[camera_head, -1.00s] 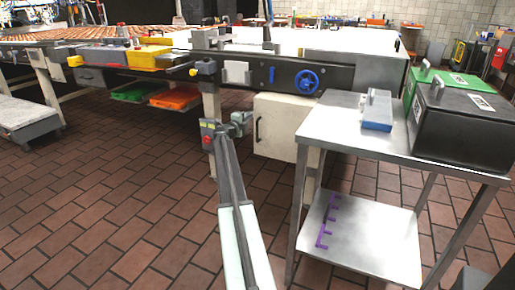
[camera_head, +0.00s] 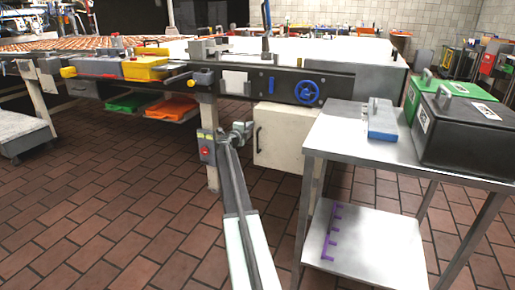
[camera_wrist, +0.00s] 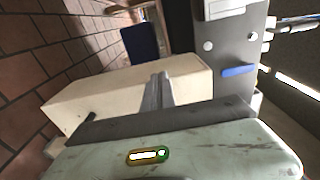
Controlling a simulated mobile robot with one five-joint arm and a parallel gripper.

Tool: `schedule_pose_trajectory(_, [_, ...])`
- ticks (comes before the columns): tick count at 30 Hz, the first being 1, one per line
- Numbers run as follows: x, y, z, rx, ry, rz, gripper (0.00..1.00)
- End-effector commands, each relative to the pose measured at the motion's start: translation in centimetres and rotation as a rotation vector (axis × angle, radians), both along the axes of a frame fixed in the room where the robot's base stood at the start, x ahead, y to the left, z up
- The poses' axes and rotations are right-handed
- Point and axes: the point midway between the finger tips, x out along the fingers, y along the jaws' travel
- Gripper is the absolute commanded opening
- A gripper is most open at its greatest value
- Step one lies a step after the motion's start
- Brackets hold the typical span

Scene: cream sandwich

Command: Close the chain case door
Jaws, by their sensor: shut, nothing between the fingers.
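A cream box-shaped case (camera_head: 283,137) with a dark handle (camera_head: 258,137) on the left of its front hangs under the conveyor. Its front looks nearly flush in the head view; I cannot tell whether it stands slightly ajar. My gripper (camera_head: 245,130) is at the left edge of this case, shut and empty, near the handle. In the wrist view the cream case (camera_wrist: 120,90) lies beyond my gripper (camera_wrist: 158,85), whose fingers overlap its face; contact cannot be told. The handle (camera_wrist: 83,124) shows at its lower left there.
A steel table (camera_head: 345,135) stands close on the right, carrying a blue-grey block (camera_head: 382,120) and black (camera_head: 465,135) and green cases. A red-button control box (camera_head: 206,150) on a conveyor leg is just left of my gripper.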

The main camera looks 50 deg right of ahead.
Motion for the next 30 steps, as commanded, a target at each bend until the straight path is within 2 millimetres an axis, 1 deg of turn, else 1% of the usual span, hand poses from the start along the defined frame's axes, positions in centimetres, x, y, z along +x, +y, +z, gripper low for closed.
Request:
schedule_pose_trajectory(1, [0.1,1.2,0.3,-0.003,0.002,0.007,0.0])
schedule_pose_trajectory(4, [-0.9,3.9,0.3,0.004,-0.006,-0.009,0.0])
schedule_pose_trajectory(6, [0.6,5.7,0.1,0.005,-0.006,-0.006,0.0])
schedule_pose_trajectory(9, [1.8,8.0,0.1,0.005,-0.007,-0.008,0.0])
schedule_pose_trajectory(12, [2.7,9.9,0.0,0.006,-0.007,-0.01,0.0])
schedule_pose_trajectory(15, [3.4,11.3,0.0,0.006,-0.008,-0.011,0.0])
schedule_pose_trajectory(19, [3.7,12.1,0.0,0.006,-0.008,-0.013,0.0])
schedule_pose_trajectory(29, [3.7,12.2,-0.1,0.006,-0.008,-0.014,0.0])
schedule_pose_trajectory(30, [3.9,12.5,0.1,0.007,-0.007,-0.009,0.0])
